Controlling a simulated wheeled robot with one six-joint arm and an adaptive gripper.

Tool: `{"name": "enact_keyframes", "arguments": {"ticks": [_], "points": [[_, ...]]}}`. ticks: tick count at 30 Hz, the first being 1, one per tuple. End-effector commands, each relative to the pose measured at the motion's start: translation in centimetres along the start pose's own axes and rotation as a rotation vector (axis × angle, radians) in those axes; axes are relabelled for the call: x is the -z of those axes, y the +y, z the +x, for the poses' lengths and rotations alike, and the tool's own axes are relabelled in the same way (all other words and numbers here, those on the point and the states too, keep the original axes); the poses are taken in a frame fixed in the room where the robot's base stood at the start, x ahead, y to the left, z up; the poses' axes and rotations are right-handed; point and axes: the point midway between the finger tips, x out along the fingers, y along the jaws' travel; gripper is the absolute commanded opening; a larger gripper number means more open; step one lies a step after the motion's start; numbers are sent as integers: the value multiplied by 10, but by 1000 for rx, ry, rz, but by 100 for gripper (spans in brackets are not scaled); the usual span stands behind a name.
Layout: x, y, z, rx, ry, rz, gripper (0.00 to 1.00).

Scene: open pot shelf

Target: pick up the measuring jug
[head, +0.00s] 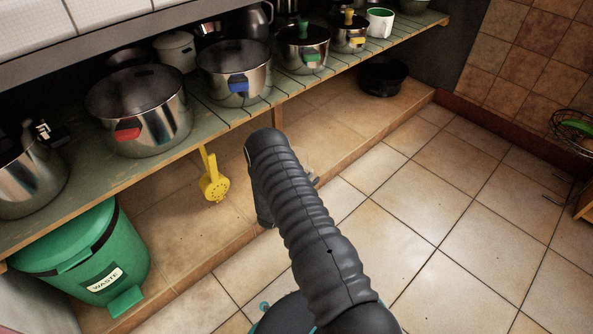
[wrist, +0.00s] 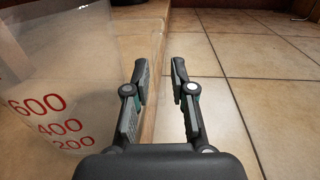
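The measuring jug (wrist: 58,72) is clear plastic with red numbers, 600, 400 and 200. It stands upright at the left of the wrist view, close by, cut off by the left and top edges. Its clear handle side reaches right, behind my left finger. My gripper (wrist: 160,70) is open, its two fingers apart, just right of the jug's body. I cannot tell whether part of the handle lies between the fingers. In the head view my arm hides the jug and most of my gripper.
A green shelf (head: 205,122) with several metal pots runs above a tiled ledge. A yellow strainer (head: 214,183) hangs from it. A green waste bin (head: 95,255) stands left, and a black bowl (head: 382,76) sits at the back.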

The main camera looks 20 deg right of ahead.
Motion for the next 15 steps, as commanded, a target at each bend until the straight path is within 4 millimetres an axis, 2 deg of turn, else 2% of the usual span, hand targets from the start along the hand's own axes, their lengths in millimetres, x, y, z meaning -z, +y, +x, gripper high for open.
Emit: {"name": "enact_keyframes", "arguments": {"ticks": [7, 8, 10, 15], "points": [[0, 0, 4, -1, 0, 0, 24], [0, 0, 4, -1, 0, 0, 19], [0, 0, 4, -1, 0, 0, 1], [-1, 0, 4, -1, -1, 1, 0]]}}
